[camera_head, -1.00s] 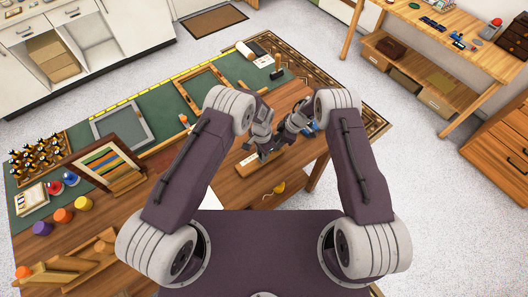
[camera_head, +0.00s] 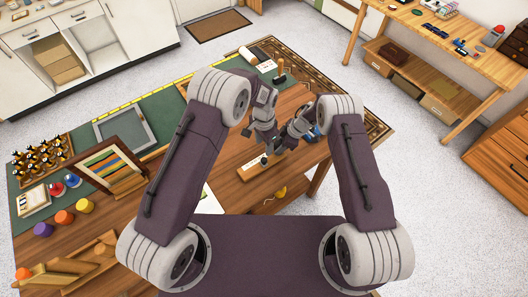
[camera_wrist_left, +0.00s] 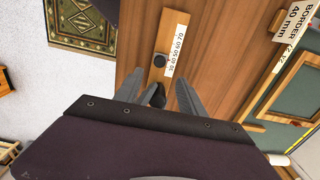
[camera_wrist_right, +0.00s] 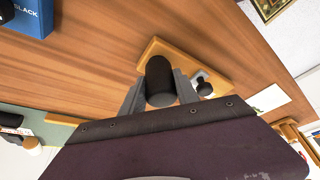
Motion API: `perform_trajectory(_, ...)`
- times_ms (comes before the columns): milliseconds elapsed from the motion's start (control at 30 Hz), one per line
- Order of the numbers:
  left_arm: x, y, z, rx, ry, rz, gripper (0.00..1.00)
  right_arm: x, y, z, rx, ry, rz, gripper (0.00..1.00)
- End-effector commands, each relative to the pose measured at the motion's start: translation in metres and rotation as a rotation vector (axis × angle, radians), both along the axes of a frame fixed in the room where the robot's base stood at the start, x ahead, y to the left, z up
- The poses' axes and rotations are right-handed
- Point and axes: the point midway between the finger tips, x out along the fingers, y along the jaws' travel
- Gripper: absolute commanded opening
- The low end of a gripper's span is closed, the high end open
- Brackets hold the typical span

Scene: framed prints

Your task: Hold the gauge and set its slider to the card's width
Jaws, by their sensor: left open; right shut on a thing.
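The gauge is a wooden bar (camera_head: 251,170) on the table, with a white scale strip printed 30 to 70 (camera_wrist_left: 176,50). Its round black slider knob (camera_wrist_left: 159,60) shows in the left wrist view and also in the right wrist view (camera_wrist_right: 203,86). My right gripper (camera_wrist_right: 160,90) is shut on the gauge's thick black handle (camera_wrist_right: 160,75). My left gripper (camera_wrist_left: 158,88) is open above the bar, near the knob; a dark piece shows between its fingers, and contact cannot be told. A card reading "BORDER 40 mm" (camera_wrist_left: 294,20) stands off to the side.
A blue box marked "BLACK" (camera_wrist_right: 30,15) lies near the right gripper. A small frame on a stand (camera_head: 108,165) and several bottles (camera_head: 40,160) are at left. Bare wood surrounds the gauge.

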Motion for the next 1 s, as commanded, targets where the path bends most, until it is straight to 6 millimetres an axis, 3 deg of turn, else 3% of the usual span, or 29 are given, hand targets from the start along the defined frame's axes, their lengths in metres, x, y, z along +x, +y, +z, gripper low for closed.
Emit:
perform_trajectory(133,0.0,0.0,0.015,-0.001,-0.001,0.0,0.47,0.0,0.0,0.001,0.001,-0.001,0.0,0.0)
perform_trajectory(367,0.0,0.0,0.016,0.001,0.001,0.0,0.47,0.0,0.0,0.001,0.001,-0.001,0.0,0.0)
perform_trajectory(400,0.0,0.0,0.016,0.001,0.001,0.0,0.47,0.0,0.0,0.001,0.001,-0.001,0.0,0.39)
perform_trajectory(500,0.0,0.0,0.016,0.0,0.0,0.0,0.47,0.0,0.0,0.001,0.001,-0.001,0.0,0.62)
perform_trajectory(833,0.0,0.0,0.016,0.0,0.0,0.0,0.47,0.0,-0.001,0.003,0.001,-0.001,0.0,0.62)
perform_trajectory(1000,0.0,0.0,0.016,0.0,0.0,0.0,0.47,0.0,-0.013,0.034,0.0,-0.004,-0.002,0.62)
